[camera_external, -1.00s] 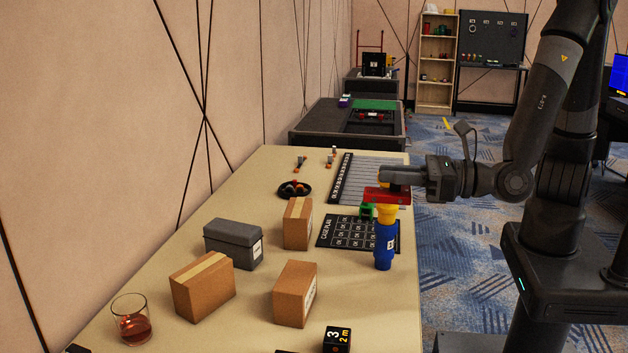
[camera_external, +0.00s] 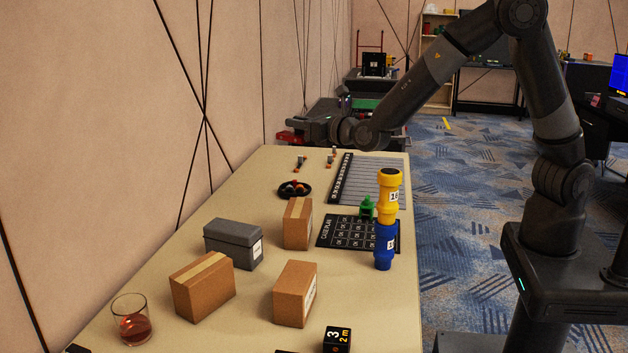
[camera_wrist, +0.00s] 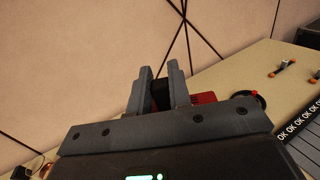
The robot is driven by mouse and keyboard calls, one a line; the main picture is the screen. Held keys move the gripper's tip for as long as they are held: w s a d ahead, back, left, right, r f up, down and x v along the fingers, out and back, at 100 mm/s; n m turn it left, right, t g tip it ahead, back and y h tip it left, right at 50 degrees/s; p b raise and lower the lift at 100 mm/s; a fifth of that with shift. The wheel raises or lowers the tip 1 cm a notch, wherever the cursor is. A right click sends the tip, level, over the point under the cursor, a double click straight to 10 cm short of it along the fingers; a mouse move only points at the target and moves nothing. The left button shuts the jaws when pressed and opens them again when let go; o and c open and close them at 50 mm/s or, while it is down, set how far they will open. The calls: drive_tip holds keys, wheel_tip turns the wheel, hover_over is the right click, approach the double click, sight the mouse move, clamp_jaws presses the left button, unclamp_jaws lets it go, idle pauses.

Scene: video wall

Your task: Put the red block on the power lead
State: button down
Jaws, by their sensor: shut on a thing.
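My gripper (camera_external: 290,124) is shut and held above the far left part of the table. A red block (camera_external: 287,136) hangs at its fingers. In the wrist view my gripper (camera_wrist: 160,85) has a dark part between its fingers, and the red block (camera_wrist: 204,98) shows beside the right finger. A black round thing with orange parts (camera_external: 294,189), like a coiled lead, lies on the table below and apart from the block. It also shows in the wrist view, right of the fingers. I cannot tell for sure that it is the power lead.
A yellow piece (camera_external: 389,194) stands on a blue one (camera_external: 385,246) by the right edge. A green piece (camera_external: 367,208), cartons (camera_external: 202,285), a grey box (camera_external: 233,243), a glass (camera_external: 132,322) and a black cube (camera_external: 337,340) stand nearby. Small orange-ended pieces (camera_external: 299,163) lie at the back.

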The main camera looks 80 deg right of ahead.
drive_tip(key=d+m+g+h, duration=0.4)
drive_tip(key=d+h, duration=0.1)
drive_tip(key=d, duration=3.1)
hover_over(292, 188)
wheel_tip(292, 188, down, 22)
drive_tip(key=shift+d+f, duration=0.1)
drive_tip(key=shift+f, duration=1.9)
drive_tip(key=shift+f, duration=0.1)
drive_tip(key=c, duration=1.3)
unclamp_jaws()
drive_tip(key=shift+c, duration=0.2)
